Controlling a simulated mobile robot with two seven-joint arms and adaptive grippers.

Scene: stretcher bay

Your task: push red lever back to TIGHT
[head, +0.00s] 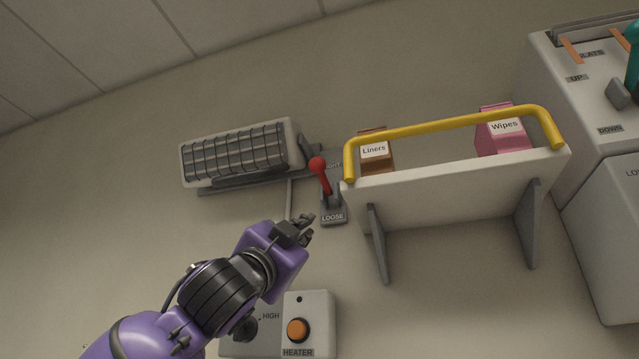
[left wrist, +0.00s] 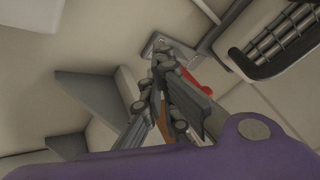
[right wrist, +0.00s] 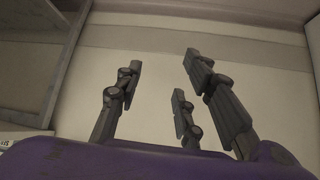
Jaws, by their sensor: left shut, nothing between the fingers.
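The red lever (head: 323,178) stands on a grey wall plate (head: 333,216) in the head view. Its round red knob is at the upper end, and the plate reads LOOSE at the bottom; a label at the top is partly hidden behind the lever. My left gripper (head: 308,226) is shut and empty, just below and left of the lever, apart from it in the head view. In the left wrist view the red lever (left wrist: 198,83) shows partly behind the fingers (left wrist: 160,62). My right gripper (right wrist: 155,85) shows only in the right wrist view, fingers apart and empty.
A shelf (head: 455,200) with a yellow rail (head: 450,125) stands close right of the lever, holding Liners (head: 376,152) and Wipes (head: 503,137) boxes. A strapped grey unit (head: 240,155) is at left. A heater control (head: 308,318) is below. A white cabinet (head: 600,190) is far right.

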